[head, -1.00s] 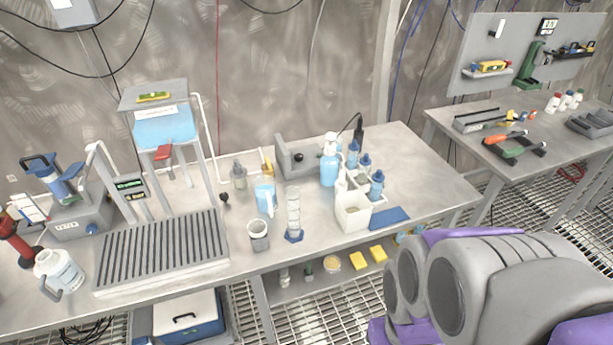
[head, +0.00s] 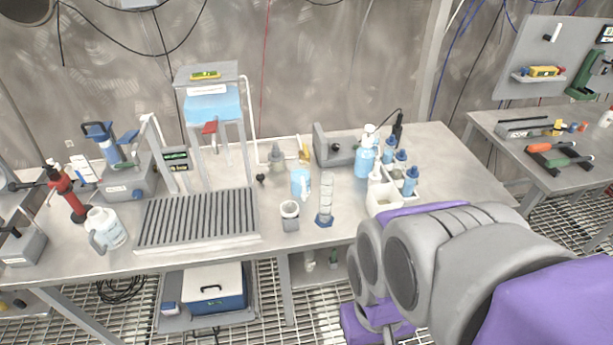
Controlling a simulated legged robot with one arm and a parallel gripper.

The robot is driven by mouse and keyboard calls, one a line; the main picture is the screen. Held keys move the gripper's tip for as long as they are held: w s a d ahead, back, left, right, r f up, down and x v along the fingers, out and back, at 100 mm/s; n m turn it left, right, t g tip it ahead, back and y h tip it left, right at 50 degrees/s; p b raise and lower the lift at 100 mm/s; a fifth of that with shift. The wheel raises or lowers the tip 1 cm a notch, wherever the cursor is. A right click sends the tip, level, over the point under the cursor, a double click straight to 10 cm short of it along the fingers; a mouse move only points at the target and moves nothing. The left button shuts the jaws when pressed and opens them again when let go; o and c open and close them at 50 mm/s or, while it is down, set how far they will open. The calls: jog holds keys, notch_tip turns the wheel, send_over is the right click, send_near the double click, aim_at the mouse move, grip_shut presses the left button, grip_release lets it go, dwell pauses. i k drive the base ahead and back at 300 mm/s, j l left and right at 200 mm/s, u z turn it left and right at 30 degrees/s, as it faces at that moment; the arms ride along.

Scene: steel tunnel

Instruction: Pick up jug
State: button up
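Two vessels on the bench could be the jug. A white bottle-like jug (head: 109,229) with a side handle and printed label stands upright at the bench's front left. A small clear pitcher with blue liquid (head: 300,183) and a handle on its right stands upright mid-bench, behind a grey-white cup (head: 289,216). My grey and purple arm fills the lower right, in front of the bench and well to the right of both. I cannot make out its gripper fingers, or whether they are open or shut. Both vessels stand free, with nothing of mine touching them.
A slatted drain rack (head: 197,217) lies between the two vessels. A graduated cylinder (head: 325,200) stands right of the pitcher. A white caddy (head: 383,197) with blue bottles is partly behind my arm. A red-handled tool (head: 66,193) stands left of the white jug.

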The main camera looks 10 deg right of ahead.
aim_at(300, 170)
jog(key=i+z, duration=0.35)
jog(key=i+j+z, duration=0.1)
jog(key=z, duration=0.25)
jog(key=i+j+z, duration=0.2)
jog(key=z, duration=0.15)
